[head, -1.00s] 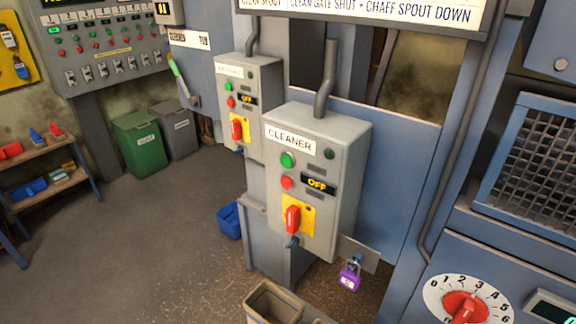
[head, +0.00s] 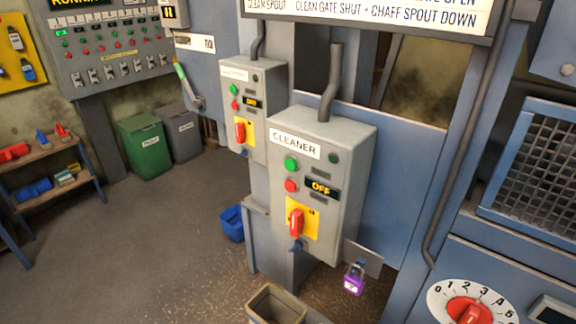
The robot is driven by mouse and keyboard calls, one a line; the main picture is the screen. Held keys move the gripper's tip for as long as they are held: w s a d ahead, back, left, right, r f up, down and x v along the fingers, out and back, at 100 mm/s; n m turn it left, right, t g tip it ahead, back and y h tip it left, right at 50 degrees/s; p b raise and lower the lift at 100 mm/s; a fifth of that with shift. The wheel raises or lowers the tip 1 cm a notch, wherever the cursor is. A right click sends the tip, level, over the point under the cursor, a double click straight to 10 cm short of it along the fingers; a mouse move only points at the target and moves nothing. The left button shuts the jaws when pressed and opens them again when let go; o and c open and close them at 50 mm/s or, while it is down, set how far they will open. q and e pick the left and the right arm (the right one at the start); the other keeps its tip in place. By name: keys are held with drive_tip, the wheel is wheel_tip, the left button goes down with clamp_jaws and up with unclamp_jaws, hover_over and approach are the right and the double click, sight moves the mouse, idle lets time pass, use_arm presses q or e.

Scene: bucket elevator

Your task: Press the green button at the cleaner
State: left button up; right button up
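The grey control box labelled CLEANER (head: 335,150) stands in the middle of the head view. Its green button (head: 291,164) is at the upper left of its front, above a red button (head: 291,185). Its small display (head: 322,187) reads OFF. A red rotary handle (head: 296,222) on a yellow plate is below, with its grip upright. A purple padlock (head: 354,279) hangs from a bracket at the box's lower right, beside the handle rather than on it. Neither of my grippers shows in the head view.
A second, similar box (head: 268,100) with its own green button stands behind to the left, its display also reading OFF. A bin (head: 277,303) stands in front below. A red dial (head: 470,310) is at lower right. Open floor (head: 150,240) lies to the left.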

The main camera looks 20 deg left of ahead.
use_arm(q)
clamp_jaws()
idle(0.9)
